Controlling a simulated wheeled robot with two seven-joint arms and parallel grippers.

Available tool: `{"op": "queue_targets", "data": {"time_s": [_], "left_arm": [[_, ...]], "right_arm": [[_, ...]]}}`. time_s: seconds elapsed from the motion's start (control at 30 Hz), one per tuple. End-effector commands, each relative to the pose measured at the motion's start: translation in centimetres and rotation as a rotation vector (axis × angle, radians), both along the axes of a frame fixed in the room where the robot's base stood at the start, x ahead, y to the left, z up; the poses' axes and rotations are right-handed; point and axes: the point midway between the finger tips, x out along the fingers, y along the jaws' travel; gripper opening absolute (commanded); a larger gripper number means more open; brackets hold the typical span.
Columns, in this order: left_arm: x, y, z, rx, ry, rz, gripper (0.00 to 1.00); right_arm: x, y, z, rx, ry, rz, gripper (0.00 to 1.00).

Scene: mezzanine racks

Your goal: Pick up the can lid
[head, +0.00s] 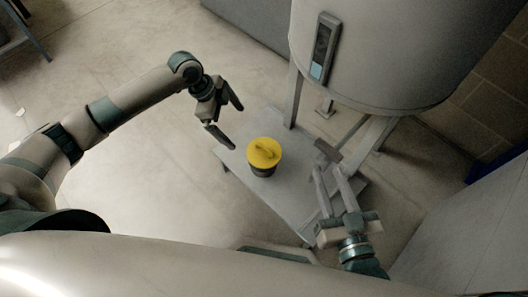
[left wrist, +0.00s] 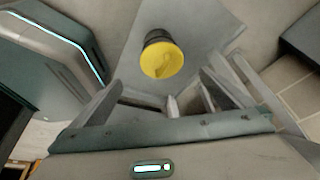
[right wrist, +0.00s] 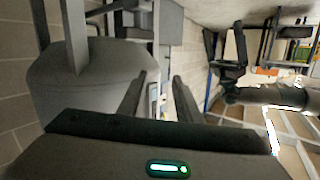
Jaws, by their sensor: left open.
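The yellow can lid (head: 264,152), with a raised grip across its top, sits on a dark can (head: 262,172) on a small grey table (head: 290,205). In the left wrist view the lid (left wrist: 163,61) shows beyond the fingers, with the dark can (left wrist: 157,36) partly behind it. My left gripper (head: 231,125) is open and empty, apart from the lid, up and to its left in the head view. My right gripper (head: 327,168) is open and empty, to the right of the can. It touches neither can nor lid.
A large grey tank (head: 385,55) on legs stands behind the table, with a panel (head: 324,48) on its front. A block wall (head: 495,95) is at the right. Open floor (head: 120,45) lies to the left. The tabletop around the can looks clear.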

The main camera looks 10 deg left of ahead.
Motion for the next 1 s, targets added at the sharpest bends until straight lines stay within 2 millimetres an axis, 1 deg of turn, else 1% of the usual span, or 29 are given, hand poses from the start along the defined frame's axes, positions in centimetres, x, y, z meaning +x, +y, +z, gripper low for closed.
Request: {"op": "queue_targets", "data": {"time_s": [0.03,0.13,0.27,0.6,0.8,1.0], "left_arm": [[0.0,-0.3,-0.7,-0.001,0.002,-0.001,1.00],[0.0,-0.8,-2.1,-0.001,0.003,0.001,1.00],[0.2,-1.6,-4.0,0.000,0.002,0.000,1.00],[0.5,-3.6,-8.7,-0.002,0.002,0.001,1.00],[0.6,-4.2,-10.3,0.000,0.001,0.000,1.00],[0.6,-4.3,-10.5,0.000,0.000,0.000,1.00]], "right_arm": [[0.0,0.1,0.2,0.006,-0.021,0.001,0.31],[0.1,0.3,1.2,0.022,-0.077,-0.001,0.31],[0.0,0.7,2.8,0.051,-0.166,-0.002,0.31],[-1.2,1.2,7.3,0.131,-0.398,-0.007,0.31],[-2.0,1.2,9.0,0.162,-0.486,-0.010,0.31],[-2.2,1.2,9.4,0.169,-0.505,-0.011,0.31]]}}
